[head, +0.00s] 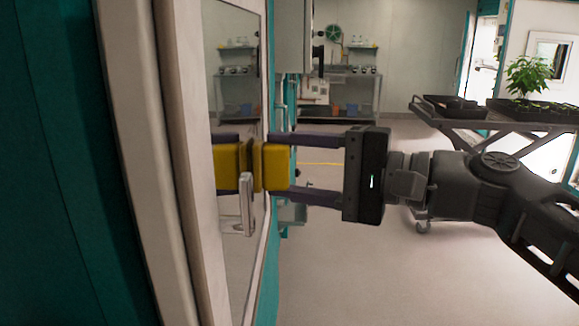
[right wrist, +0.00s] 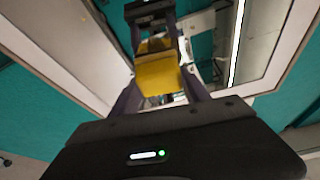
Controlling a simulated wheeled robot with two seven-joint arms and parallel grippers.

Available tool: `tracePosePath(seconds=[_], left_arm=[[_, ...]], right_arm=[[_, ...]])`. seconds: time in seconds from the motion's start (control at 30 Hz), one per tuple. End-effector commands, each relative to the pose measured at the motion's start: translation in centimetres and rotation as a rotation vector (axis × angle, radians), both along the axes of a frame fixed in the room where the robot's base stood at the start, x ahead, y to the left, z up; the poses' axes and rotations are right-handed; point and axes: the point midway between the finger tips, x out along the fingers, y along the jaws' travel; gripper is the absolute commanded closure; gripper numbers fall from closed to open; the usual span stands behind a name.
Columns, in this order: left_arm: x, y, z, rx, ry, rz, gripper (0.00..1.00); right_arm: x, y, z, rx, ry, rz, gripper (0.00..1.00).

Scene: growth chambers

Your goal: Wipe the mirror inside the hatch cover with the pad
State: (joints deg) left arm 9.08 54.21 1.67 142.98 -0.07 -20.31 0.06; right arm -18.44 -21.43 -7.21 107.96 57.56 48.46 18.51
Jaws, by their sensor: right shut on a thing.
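The mirror (head: 236,265) is a tall pane in the pale frame of the hatch cover (head: 178,200), at the left of the head view. My right gripper (head: 273,166) comes in from the right with its fingers shut on the yellow pad (head: 277,167). The pad's dark face is turned to the mirror and is touching it or very close; I cannot tell which. The mirror shows a reflection of the pad and fingers. In the right wrist view, the pad (right wrist: 158,75) sits between the fingers. My left gripper is not in view.
A pale handle (head: 247,205) stands just below the pad by the mirror. A shelf bench (head: 350,90) is at the back. The floor between is clear.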

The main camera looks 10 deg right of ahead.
Motion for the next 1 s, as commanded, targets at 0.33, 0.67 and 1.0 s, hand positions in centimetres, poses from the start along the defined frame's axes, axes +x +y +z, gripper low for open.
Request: tracePosePath(seconds=[0.33, 0.67, 1.0], left_arm=[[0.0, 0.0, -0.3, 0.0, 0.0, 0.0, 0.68], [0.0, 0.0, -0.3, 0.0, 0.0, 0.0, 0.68], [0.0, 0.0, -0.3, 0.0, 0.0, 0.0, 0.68]], right_arm=[[2.9, -0.3, -0.1, -0.001, 0.002, 0.002, 0.78], [3.1, -0.4, -0.1, -0.001, 0.001, 0.003, 0.78], [4.7, -0.7, -0.2, -0.002, 0.002, 0.003, 0.78]])
